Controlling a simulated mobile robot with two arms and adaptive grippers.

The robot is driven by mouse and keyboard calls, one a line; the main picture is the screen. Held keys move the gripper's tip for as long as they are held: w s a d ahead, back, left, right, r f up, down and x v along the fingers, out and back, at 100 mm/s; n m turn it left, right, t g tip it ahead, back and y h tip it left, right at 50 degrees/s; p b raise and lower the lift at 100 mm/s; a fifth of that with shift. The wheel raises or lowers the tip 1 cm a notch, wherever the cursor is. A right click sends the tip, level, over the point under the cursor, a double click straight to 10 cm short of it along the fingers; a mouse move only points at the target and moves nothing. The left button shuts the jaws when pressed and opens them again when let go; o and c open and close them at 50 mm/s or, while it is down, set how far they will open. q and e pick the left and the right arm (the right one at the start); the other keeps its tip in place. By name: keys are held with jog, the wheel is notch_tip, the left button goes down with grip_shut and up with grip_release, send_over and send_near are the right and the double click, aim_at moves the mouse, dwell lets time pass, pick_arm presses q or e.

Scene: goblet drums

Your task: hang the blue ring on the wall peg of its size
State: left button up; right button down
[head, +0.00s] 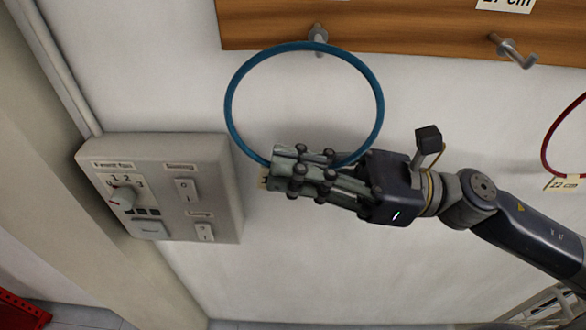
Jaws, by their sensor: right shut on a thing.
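The blue ring (229,107) is upright in front of the white wall. My right gripper (282,172) is shut on its lower edge and hides part of it. A small pale tag (263,183) shows partly behind the fingertips. The top of the ring overlaps a metal wall peg (318,38) in the picture; I cannot tell whether it rests on the peg or is in front of it. A second hooked peg (513,51) sticks out further right and is bare in view. My left gripper is not in view.
The pegs sit on a wooden board (410,25) with a partly cut-off size label (508,3). A red ring (546,140) with a "22 cm" tag (563,184) is at the right edge. A grey switch panel (160,185) stands out at left, close to my fingertips.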

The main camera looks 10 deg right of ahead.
jog(key=w+d+f, duration=0.2)
jog(key=w, duration=0.7)
jog(key=shift+d+f+b, duration=0.15)
jog(key=shift+d+b, duration=0.15)
jog(key=shift+b, duration=0.05)
dwell(0.7)
dwell(0.6)
jog(key=c, duration=1.7)
grip_release()
jog(key=v, duration=1.2)
